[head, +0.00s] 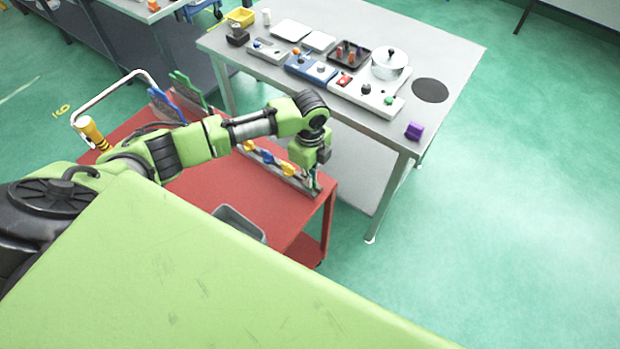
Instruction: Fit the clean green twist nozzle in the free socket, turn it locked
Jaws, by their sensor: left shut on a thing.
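My left gripper (313,180) points down at the right end of a pale rack (300,183) on the red cart. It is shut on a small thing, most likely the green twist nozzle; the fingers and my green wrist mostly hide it. I cannot tell whether it sits in a socket or is turned. Blue and yellow nozzle-like pieces (288,168) stand in a row along the rack, left of the gripper. The free socket cannot be made out. My right gripper is not in view.
The red cart (215,190) also carries a grey bin (240,222) and upright blue and green pieces (187,88). Green floor is free on the right.

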